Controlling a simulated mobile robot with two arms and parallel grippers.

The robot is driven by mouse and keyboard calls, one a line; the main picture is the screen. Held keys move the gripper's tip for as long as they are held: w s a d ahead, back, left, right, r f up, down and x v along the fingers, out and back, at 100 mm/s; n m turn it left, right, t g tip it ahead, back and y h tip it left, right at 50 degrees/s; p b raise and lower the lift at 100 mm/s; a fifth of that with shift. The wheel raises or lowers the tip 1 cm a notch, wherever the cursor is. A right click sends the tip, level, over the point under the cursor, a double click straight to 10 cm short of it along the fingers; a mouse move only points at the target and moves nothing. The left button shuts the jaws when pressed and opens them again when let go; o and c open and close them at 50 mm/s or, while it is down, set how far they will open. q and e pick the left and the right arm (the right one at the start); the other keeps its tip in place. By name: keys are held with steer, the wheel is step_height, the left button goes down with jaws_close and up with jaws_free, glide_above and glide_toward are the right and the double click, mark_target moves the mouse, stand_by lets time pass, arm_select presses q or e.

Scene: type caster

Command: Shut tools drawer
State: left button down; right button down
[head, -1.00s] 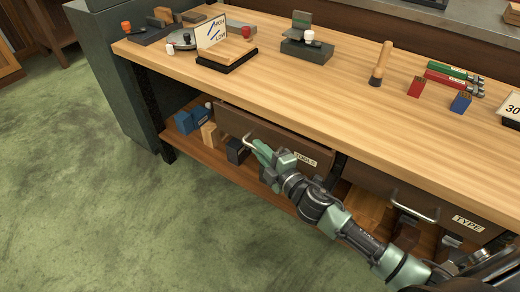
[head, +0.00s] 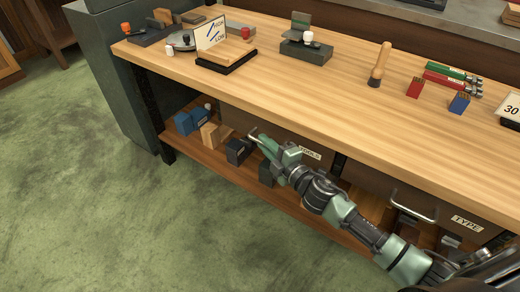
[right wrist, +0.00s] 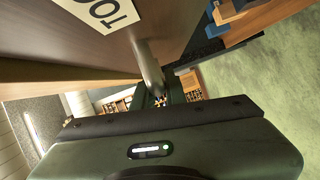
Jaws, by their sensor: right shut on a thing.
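The tools drawer (head: 284,135) is under the bench top, its brown front bearing a TOOLS label (head: 311,154). Its front sits close under the bench edge; I cannot tell whether any gap remains. My right gripper (head: 263,140) is shut on the drawer's metal handle (head: 252,132), reaching it from the lower right. In the right wrist view, the handle (right wrist: 150,68) runs down between the fingers, and the drawer front (right wrist: 110,50) with part of its label fills the upper left. My left gripper is not in view.
A TYPE drawer (head: 380,185) with its own handle is to the right. A lower shelf (head: 200,152) holds blue, tan and dark blocks. The wooden bench top (head: 330,85) carries tools and small boxes. Green floor in front is clear.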

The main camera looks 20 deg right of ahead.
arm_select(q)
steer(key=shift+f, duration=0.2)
arm_select(e)
steer(key=shift+w+d, duration=0.35)
steer(key=shift+d, duration=0.25)
steer(key=c, duration=1.5)
jaws_free()
steer(key=shift+w+d, duration=0.1)
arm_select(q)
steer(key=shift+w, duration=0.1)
arm_select(e)
steer(key=shift+o, duration=0.2)
